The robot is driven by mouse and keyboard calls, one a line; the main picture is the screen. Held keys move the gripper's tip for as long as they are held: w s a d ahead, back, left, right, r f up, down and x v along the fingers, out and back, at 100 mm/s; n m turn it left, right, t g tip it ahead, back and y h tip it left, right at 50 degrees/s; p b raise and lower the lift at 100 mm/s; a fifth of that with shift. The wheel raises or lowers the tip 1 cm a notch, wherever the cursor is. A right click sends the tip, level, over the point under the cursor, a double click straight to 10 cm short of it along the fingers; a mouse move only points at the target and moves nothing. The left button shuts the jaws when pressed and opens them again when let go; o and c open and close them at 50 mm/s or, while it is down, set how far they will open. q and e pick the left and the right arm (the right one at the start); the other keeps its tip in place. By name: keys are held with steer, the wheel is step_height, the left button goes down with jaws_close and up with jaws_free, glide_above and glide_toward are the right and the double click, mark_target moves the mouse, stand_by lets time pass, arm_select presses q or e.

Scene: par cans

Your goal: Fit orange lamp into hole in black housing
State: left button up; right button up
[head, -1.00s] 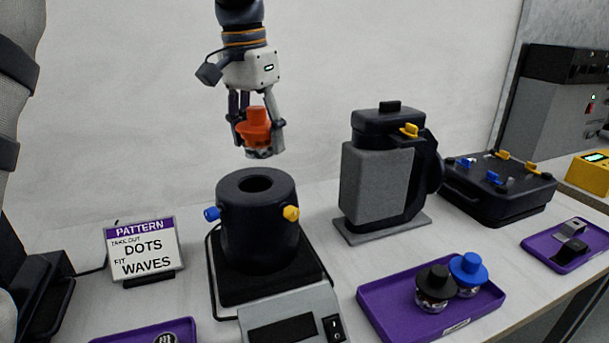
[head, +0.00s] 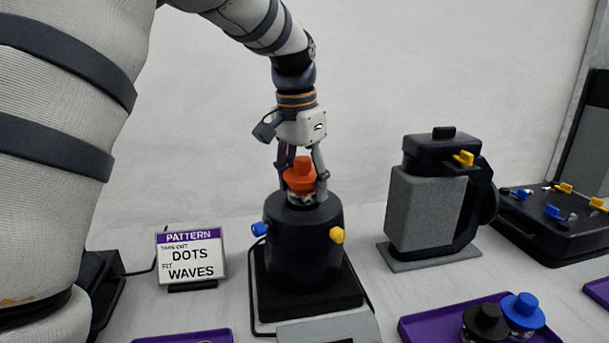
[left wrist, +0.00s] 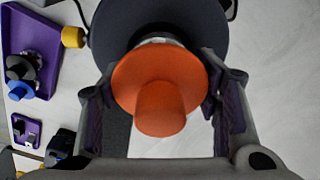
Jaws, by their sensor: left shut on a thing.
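The orange lamp (head: 301,176) has a broad orange cap with a knob and a pale patterned lower part. My left gripper (head: 303,190) is shut on it, one finger on each side, and holds it upright. The lamp is at the top of the black housing (head: 303,250), over the place of its hole. The lamp and fingers hide the hole, so I cannot tell whether the lower end is inside it. In the left wrist view the orange cap (left wrist: 160,90) covers part of the housing's top (left wrist: 120,20). My right gripper is not in view.
The housing has a blue knob (head: 259,229) and a yellow knob (head: 337,235) on its sides and stands on a black base. A sign (head: 191,258) stands left. A grey and black device (head: 425,205) stands right. A purple tray (head: 420,328) holds a black-capped and a blue-capped lamp.

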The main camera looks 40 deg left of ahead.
arm_select(q)
steer(key=shift+f, duration=0.75)
stand_by(0.4)
steer(key=o, duration=1.4)
steer(key=r, duration=0.4)
steer(key=s+r, duration=0.1)
steer(key=r, duration=0.6)
steer(key=shift+s+r, duration=0.2)
steer(key=shift+r, duration=0.2)
